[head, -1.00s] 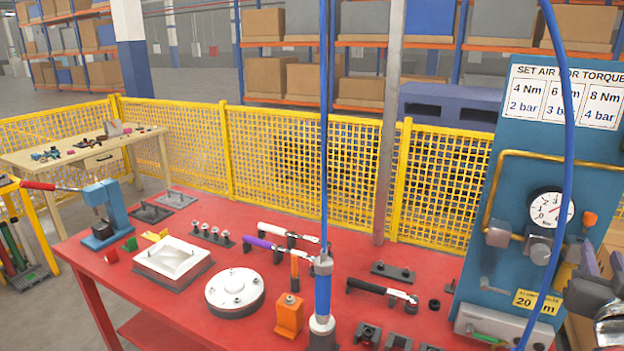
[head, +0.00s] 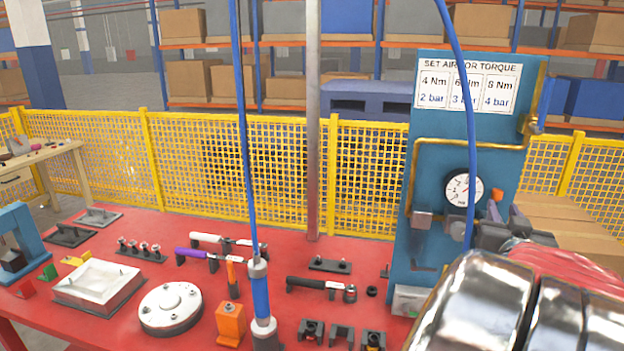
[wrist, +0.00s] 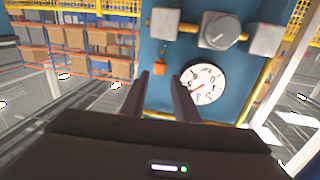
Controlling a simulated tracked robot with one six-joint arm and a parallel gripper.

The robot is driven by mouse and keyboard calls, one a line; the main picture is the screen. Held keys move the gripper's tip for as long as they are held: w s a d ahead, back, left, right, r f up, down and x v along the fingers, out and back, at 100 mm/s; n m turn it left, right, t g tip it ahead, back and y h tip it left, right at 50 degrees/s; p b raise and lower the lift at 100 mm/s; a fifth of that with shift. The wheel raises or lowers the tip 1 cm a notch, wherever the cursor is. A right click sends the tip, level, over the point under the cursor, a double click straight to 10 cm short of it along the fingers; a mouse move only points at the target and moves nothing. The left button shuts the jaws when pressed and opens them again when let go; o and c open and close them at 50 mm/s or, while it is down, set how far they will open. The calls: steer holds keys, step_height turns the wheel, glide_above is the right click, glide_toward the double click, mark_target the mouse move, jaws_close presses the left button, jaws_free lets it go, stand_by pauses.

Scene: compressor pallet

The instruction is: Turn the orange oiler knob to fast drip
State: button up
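The small orange oiler knob (head: 495,194) is on the blue panel, just right of the pressure gauge. In the wrist view the orange knob (wrist: 159,68) shows between and just beyond my two fingertips. My gripper (head: 499,218) is in front of the panel, just below the knob in the head view. In the wrist view my gripper (wrist: 160,76) is open, with one finger on each side of the knob and nothing held. I cannot tell the depth left between fingertips and knob. The knob's setting marks are too small to read.
The round gauge (head: 464,190) is close beside the fingers; it also shows in the wrist view (wrist: 203,85). A grey regulator dial (wrist: 219,30) and brass pipe are on the panel (head: 430,170). A blue hose (head: 464,90) hangs before it. Tools cover the red table (head: 200,250).

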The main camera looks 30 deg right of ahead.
mark_target(497, 197)
steer(key=shift+x, duration=3.2)
jaws_close()
